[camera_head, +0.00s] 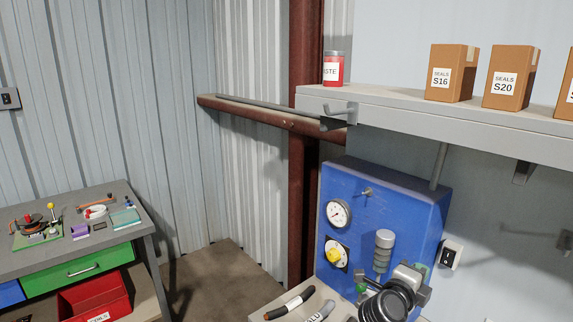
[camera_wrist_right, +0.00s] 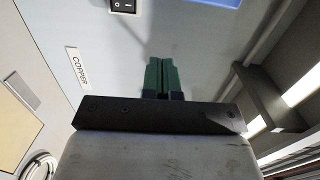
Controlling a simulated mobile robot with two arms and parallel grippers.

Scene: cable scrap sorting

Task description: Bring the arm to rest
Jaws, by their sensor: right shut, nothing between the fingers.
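My right gripper (camera_head: 421,267) is at the lower right of the head view, in front of the grey wall and beside the blue panel's right edge. Its dark green fingers also show in the wrist view (camera_wrist_right: 163,75); they are together and hold nothing. The black, round links of my right arm are just below and cover part of the panel's lower right. My left gripper is not in view.
The blue panel (camera_head: 340,185) carries a gauge and yellow knob. A black switch (camera_head: 450,255) is close right of the gripper. Labelled cable pieces (camera_head: 290,303) lie below. A shelf (camera_head: 480,125) with boxes is above. A cluttered bench (camera_head: 40,262) stands left.

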